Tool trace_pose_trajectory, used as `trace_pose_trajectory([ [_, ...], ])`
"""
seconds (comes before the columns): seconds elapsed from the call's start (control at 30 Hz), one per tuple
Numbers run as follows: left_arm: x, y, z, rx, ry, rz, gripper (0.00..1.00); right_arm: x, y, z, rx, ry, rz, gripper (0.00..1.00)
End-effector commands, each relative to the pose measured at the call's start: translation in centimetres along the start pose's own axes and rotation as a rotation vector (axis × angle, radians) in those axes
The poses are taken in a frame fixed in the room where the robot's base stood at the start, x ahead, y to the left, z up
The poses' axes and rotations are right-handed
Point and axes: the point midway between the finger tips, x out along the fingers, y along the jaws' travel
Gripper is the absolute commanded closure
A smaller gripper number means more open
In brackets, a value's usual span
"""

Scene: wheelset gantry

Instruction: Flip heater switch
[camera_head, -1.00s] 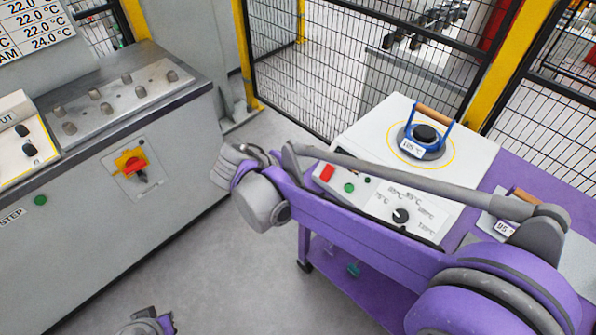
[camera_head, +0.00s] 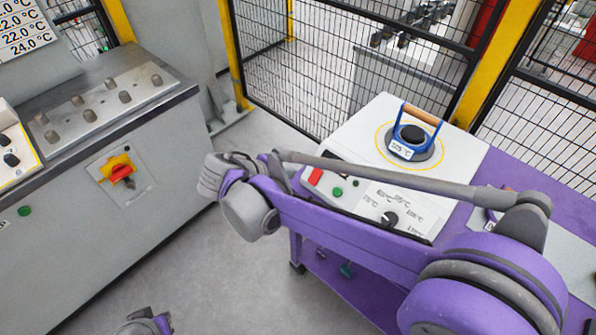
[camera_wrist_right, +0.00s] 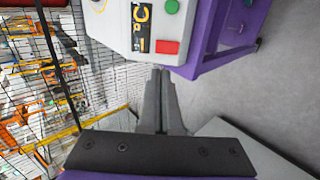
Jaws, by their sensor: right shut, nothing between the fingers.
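The heater is a white box (camera_head: 355,130) on a purple cart, with a round hotplate and a sloped front panel. The red heater switch (camera_head: 316,176) is on the panel's left end, beside a green button (camera_head: 338,191) and a black dial (camera_head: 389,218). In the right wrist view the red switch (camera_wrist_right: 167,47) lies just beyond the fingertips. My right gripper (camera_wrist_right: 160,72) is shut and empty, pointing at the panel's switch end. A small gap seems to separate them; contact cannot be made out. My left gripper is not clearly shown.
A blue holder with a wooden handle (camera_head: 420,113) stands on the hotplate. A grey cabinet (camera_head: 90,220) with a red-and-yellow rotary switch (camera_head: 120,172) stands left. Black mesh fencing with yellow posts (camera_head: 495,60) closes the back.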

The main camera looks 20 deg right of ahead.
Motion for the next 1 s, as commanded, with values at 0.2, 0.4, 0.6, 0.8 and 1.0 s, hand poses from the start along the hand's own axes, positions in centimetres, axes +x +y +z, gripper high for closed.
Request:
trace_pose_trajectory([
  [0.2, 0.1, 0.0, 0.1, 0.000, -0.001, 0.000, 1.00, 4.5, 0.1, 0.1, 0.004, -0.005, 0.001, 1.00],
  [0.4, 0.3, 0.0, 0.2, 0.000, -0.002, 0.000, 1.00, 8.7, 0.1, 0.1, 0.003, -0.004, 0.001, 1.00],
  [0.6, 0.3, 0.0, 0.2, 0.000, -0.002, 0.000, 1.00, 11.6, 0.1, 0.1, 0.002, -0.002, 0.001, 1.00],
  [0.8, 0.3, 0.0, 0.2, 0.000, -0.002, 0.000, 1.00, 12.8, 0.0, 0.1, 0.002, -0.002, 0.000, 1.00],
  [1.0, 0.3, 0.0, 0.2, 0.000, -0.002, 0.000, 1.00, 12.8, 0.0, 0.1, 0.001, -0.001, 0.000, 1.00],
])
